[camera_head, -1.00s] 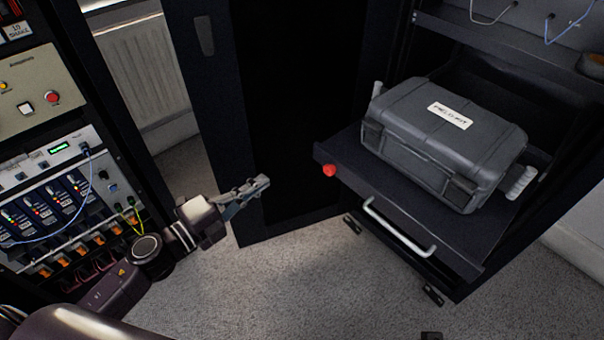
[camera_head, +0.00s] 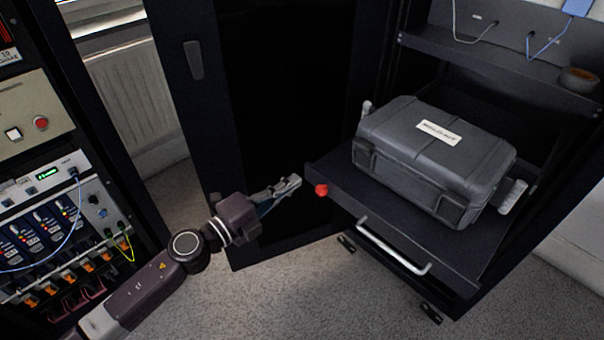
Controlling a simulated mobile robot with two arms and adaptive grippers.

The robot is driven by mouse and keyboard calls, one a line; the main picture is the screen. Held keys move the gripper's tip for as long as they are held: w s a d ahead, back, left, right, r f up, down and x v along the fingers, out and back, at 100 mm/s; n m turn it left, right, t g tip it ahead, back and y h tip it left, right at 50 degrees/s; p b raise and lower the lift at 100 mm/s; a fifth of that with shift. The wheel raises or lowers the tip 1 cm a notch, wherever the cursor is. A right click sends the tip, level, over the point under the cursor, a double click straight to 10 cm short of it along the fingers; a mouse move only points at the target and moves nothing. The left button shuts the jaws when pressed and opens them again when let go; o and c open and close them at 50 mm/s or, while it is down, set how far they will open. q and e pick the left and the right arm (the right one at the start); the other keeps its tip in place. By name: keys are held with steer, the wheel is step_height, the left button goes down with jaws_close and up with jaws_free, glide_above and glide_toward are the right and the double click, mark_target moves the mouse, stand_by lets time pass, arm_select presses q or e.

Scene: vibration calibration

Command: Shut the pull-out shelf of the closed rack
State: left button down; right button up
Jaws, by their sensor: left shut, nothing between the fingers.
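The pull-out shelf (camera_head: 328,165) of the dark rack stands out from the rack at the right. It has a light bar handle (camera_head: 393,247) on its front and a red knob (camera_head: 321,190) at its left front corner. A grey hard case (camera_head: 436,154) with a white label lies on the shelf. My left gripper (camera_head: 296,182) is shut and empty, just left of the red knob, with a small gap between them as seen here. My right gripper is not in view.
The rack's dark door (camera_head: 281,100) stands open behind my left gripper. An instrument rack (camera_head: 50,215) with cables and lit modules is at the left. A fixed upper shelf (camera_head: 490,62) holds an orange-brown roll (camera_head: 579,79). The carpet (camera_head: 300,295) in front is clear.

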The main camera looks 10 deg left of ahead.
mark_target(311, 170)
arm_select(q)
steer(key=shift+x, duration=1.9)
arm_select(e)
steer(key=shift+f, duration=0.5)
